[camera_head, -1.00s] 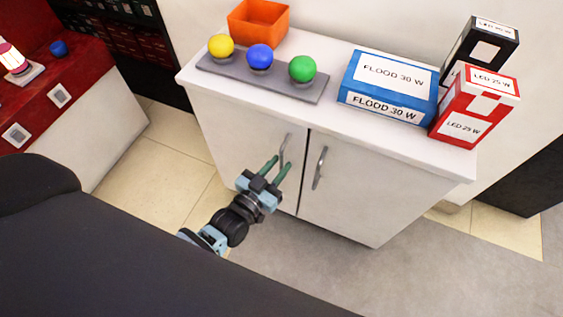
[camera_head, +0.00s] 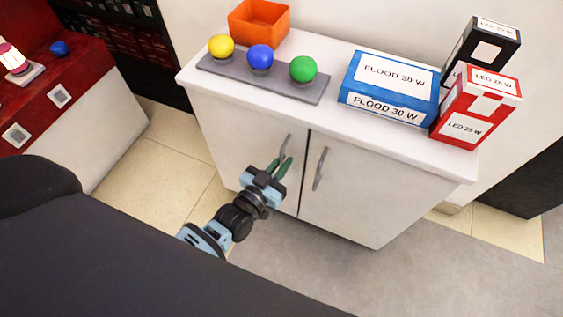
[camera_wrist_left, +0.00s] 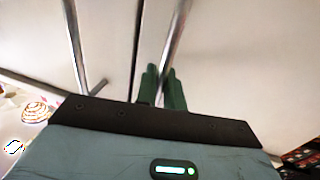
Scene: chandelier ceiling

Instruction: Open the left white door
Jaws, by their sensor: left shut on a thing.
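The left white door (camera_head: 235,140) of the low cabinet looks closed, level with the right door (camera_head: 355,195). Its slim metal handle (camera_head: 288,142) stands upright near the middle seam. My left gripper (camera_head: 280,167) has its green fingers shut on the lower part of this handle. In the left wrist view the fingers (camera_wrist_left: 165,88) are together at the handle (camera_wrist_left: 174,40), and the other door's handle (camera_wrist_left: 75,45) stands apart across the dark seam. The fingers hide the handle's lower end. My right gripper is not in view.
The cabinet top (camera_head: 345,125) bears an orange bin (camera_head: 259,22), a grey plate (camera_head: 285,87) with yellow, blue and green balls, and blue, red and black boxes. A red-topped counter (camera_head: 75,95) stands left. The floor in front of the cabinet is free.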

